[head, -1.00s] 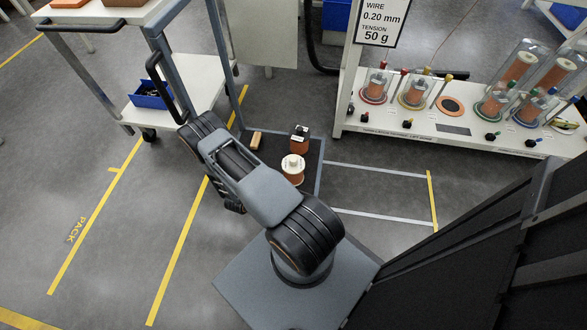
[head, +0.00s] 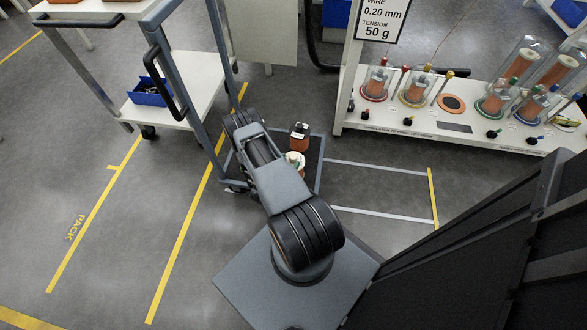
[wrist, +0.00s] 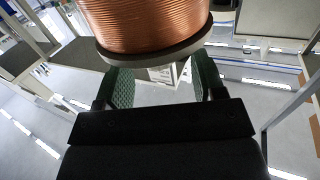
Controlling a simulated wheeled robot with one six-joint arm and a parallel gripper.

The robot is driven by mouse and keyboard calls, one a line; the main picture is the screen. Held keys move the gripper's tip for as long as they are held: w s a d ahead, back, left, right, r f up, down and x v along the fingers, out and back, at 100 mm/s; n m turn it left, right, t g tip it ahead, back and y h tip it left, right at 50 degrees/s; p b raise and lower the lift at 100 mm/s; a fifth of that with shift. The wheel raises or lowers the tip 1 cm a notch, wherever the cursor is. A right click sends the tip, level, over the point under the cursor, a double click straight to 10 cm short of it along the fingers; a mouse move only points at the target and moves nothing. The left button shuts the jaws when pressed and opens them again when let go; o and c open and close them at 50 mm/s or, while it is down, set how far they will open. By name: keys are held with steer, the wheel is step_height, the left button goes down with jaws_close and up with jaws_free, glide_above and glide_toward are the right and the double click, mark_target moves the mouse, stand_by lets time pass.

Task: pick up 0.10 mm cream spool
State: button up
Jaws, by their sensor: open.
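The cream spool (head: 296,158) stands on the low deck of the cart in the head view, partly covered by my arm; its pale top and copper winding show. In the wrist view, a large spool with copper winding (wrist: 148,25) and a pale flange (wrist: 165,53) fills the top centre, probably this one; its label is not readable. My gripper (wrist: 160,82) is open, its two green-lined fingers apart just below the flange in the picture. I cannot tell whether they touch it. The gripper is hidden behind my arm in the head view.
A dark-topped copper spool (head: 299,136) stands close behind the cream one. The cart's grey upright frame (head: 205,80) rises at the left. A white bench (head: 375,122) with several spools in glass covers stands at the right. Floor right of the deck is clear.

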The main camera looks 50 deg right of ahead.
mark_target(295, 155)
steer(key=shift+w+d+f+b, duration=0.1)
steer(key=shift+d+b, duration=0.2)
steer(key=shift+d, duration=0.55)
steer(key=shift+w+d+r+b, duration=0.15)
steer(key=shift+d+b, duration=0.1)
steer(key=shift+d, duration=0.6)
steer(key=shift+w+d+f+b, duration=0.15)
steer(key=shift+d+b, duration=0.15)
steer(key=shift+d, duration=0.55)
steer(key=shift+c, duration=0.3)
jaws_close()
